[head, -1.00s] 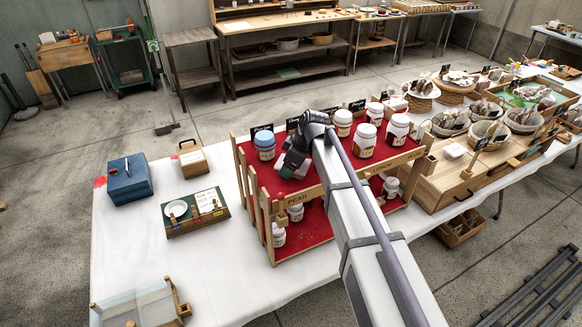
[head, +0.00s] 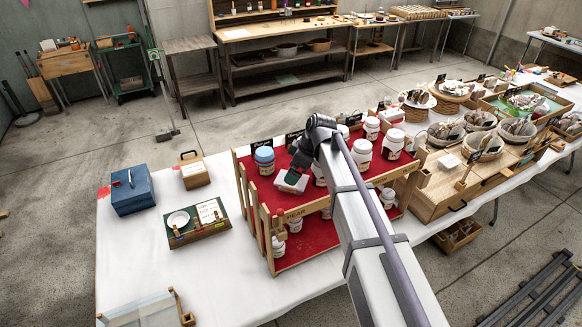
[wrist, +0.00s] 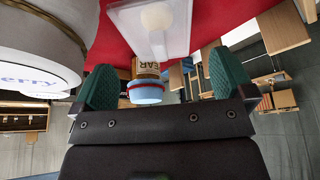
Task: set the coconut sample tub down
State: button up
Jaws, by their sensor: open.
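A white, flat, box-like tub (head: 291,181), which I take for the coconut sample tub, rests on the red top shelf of the jar rack (head: 285,212). Its own label is not readable. In the wrist view the tub (wrist: 178,35) lies on red cloth, just beyond my fingertips, with a pale round patch on it. My gripper (head: 298,170) is over the rack beside the tub. In the wrist view my gripper (wrist: 155,70) has its two green-padded fingers wide apart, with nothing held between them.
A blue-lidded jar (head: 264,160) stands left of the tub. A large jar (wrist: 35,75) reading "erry" is close to my left finger in the wrist view. More white jars (head: 361,154) stand to the right. The white table (head: 140,245) has free room left of the rack.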

jog(key=p+v, duration=0.3)
jog(key=v, duration=0.3)
jog(key=shift+p, duration=0.35)
